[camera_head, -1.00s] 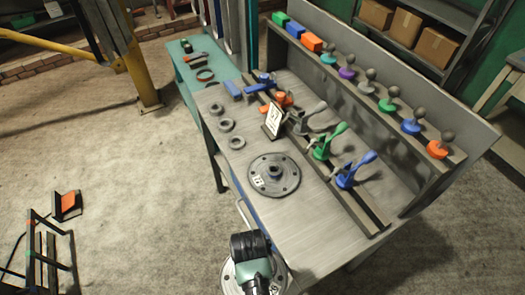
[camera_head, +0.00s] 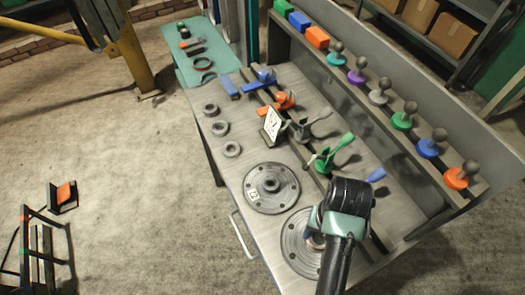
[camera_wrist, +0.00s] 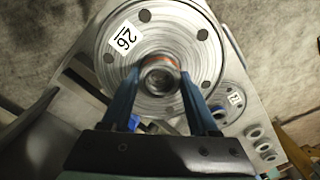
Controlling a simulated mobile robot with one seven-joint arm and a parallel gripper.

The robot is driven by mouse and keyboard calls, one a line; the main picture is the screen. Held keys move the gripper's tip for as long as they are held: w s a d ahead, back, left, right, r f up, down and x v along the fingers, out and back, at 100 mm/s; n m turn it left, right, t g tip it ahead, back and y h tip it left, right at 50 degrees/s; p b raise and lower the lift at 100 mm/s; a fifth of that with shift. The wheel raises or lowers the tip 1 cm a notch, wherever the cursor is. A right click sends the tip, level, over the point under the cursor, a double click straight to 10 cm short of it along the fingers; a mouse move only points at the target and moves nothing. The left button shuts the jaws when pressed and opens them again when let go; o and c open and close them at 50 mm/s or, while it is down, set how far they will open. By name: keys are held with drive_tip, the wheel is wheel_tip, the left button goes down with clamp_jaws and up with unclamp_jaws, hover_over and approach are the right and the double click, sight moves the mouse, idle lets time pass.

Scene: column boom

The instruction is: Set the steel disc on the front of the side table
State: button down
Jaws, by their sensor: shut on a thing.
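My gripper (camera_head: 320,238) is shut on the raised hub of a steel disc (camera_head: 295,243). In the wrist view the disc (camera_wrist: 185,40) is large, with bolt holes and a white label reading 26; my two fingers (camera_wrist: 160,82) stand on either side of the hub. The disc appears held over the near end of the grey workbench (camera_head: 243,203); its height is hard to tell. A second, similar disc (camera_head: 272,200) lies flat on the bench beside it. The teal side table (camera_head: 215,62) stands beyond the bench's far end. My wrist hides part of the held disc.
Several grey rings (camera_head: 231,149) lie along the bench's left edge. A white sign (camera_head: 271,125) and clamps with green (camera_head: 340,147) and blue handles stand behind. A ring (camera_head: 201,63) and tools lie on the side table.

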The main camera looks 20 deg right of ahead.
drive_tip(key=shift+d+r, duration=0.3)
drive_tip(key=shift+d, duration=0.05)
drive_tip(key=shift+f, duration=0.1)
drive_tip(key=shift+f+p, duration=0.35)
drive_tip(key=shift+f, duration=4.6)
drive_tip(key=shift+f, duration=0.15)
drive_tip(key=shift+c, duration=0.7)
unclamp_jaws()
drive_tip(key=shift+s+a, duration=0.1)
drive_tip(key=shift+a, duration=0.05)
